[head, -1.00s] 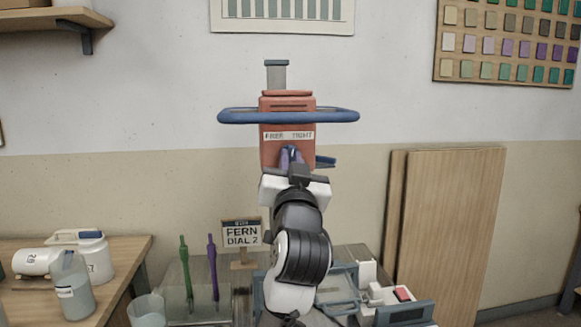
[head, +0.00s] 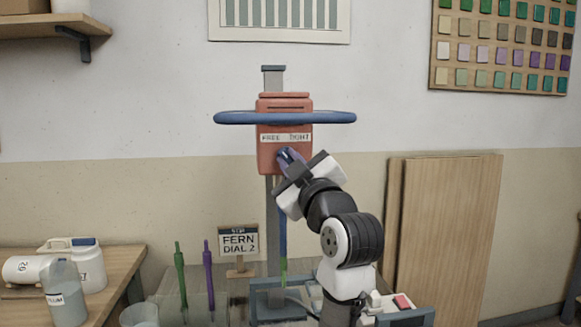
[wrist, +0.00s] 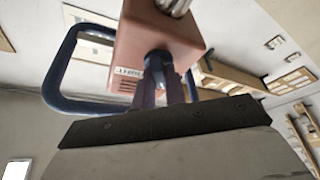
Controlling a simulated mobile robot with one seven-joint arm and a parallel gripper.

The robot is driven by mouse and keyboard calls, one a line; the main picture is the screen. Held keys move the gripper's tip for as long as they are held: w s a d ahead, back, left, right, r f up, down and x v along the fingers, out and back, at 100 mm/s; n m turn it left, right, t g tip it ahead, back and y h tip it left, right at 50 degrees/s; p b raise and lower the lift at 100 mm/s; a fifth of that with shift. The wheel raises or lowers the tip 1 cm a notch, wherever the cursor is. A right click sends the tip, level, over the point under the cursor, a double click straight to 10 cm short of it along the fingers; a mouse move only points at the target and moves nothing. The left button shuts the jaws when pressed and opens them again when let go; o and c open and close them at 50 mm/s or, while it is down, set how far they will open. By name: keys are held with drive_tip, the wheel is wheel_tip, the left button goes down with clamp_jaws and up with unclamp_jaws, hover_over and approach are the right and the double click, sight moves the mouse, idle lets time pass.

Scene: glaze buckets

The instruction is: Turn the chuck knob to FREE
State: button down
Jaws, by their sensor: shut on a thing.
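The orange-red mixer head (head: 284,155) stands on a grey column and carries a white strip (head: 286,137) reading FREE on the left and TIGHT on the right. The dark blue chuck knob (head: 287,154) is on its front below the strip, partly covered by my gripper (head: 290,160). My gripper is shut on the knob and tilted, reaching up and left from the lower right. In the wrist view the fingers (wrist: 162,92) close around the knob (wrist: 158,62). The knob seems to lean up-left, toward FREE; its exact pointer is hidden.
A blue handle ring (head: 285,118) surrounds the head. A blue shaft with a green end (head: 283,235) hangs below it. A FERN DIAL 2 sign (head: 238,240), a green paddle (head: 181,275) and a purple paddle (head: 208,270) stand left. Jugs (head: 65,290) sit on the left table.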

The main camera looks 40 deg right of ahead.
drive_tip(key=shift+n+y, duration=0.4)
drive_tip(key=shift+n, duration=0.4)
drive_tip(key=c, duration=1.4)
unclamp_jaws()
drive_tip(key=shift+c, duration=0.2)
drive_tip(key=shift+s, duration=0.1)
drive_tip(key=b+v, duration=0.3)
drive_tip(key=v, duration=1)
drive_tip(key=shift+s, duration=0.3)
drive_tip(key=shift+a, duration=0.1)
